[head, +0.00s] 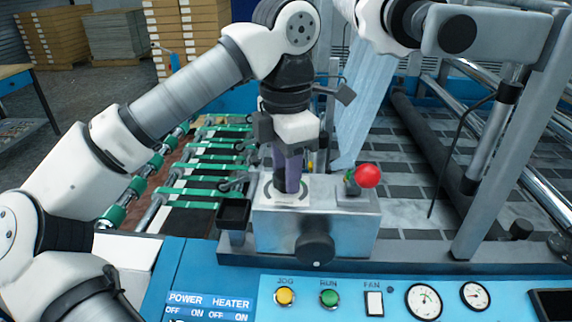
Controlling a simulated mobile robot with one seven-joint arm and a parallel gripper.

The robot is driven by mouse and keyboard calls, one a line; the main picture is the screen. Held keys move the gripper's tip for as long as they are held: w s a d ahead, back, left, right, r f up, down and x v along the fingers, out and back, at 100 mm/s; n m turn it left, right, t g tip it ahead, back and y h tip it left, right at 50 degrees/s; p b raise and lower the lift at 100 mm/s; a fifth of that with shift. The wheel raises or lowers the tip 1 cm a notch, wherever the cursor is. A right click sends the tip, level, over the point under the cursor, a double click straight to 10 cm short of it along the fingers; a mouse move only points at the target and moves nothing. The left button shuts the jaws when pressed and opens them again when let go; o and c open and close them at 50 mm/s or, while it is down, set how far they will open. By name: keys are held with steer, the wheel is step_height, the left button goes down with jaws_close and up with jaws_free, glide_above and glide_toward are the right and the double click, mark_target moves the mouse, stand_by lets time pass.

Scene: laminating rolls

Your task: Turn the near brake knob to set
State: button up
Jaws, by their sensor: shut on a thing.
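My gripper (291,182) points straight down onto the top of a grey metal box (346,235). Its dark, purplish fingers end at a pale dial plate (287,200) with a dark curved mark. It is shut on the knob there, which the fingers hide almost wholly. I cannot read the knob's pointer or setting. A large black round knob (317,248) is on the front face of the box, apart from my gripper.
A red ball-topped lever (367,176) stands on the box, right of my gripper. A small black tray (233,214) is at its left. The blue control panel (250,275) with buttons and gauges lies in front. Rollers (540,190) are at the right.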

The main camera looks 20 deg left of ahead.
steer(key=shift+r, duration=0.1)
stand_by(0.5)
steer(key=o, duration=1)
step_height(320, 180, up, 14)
steer(key=p, duration=0.9)
steer(key=shift+f, duration=0.25)
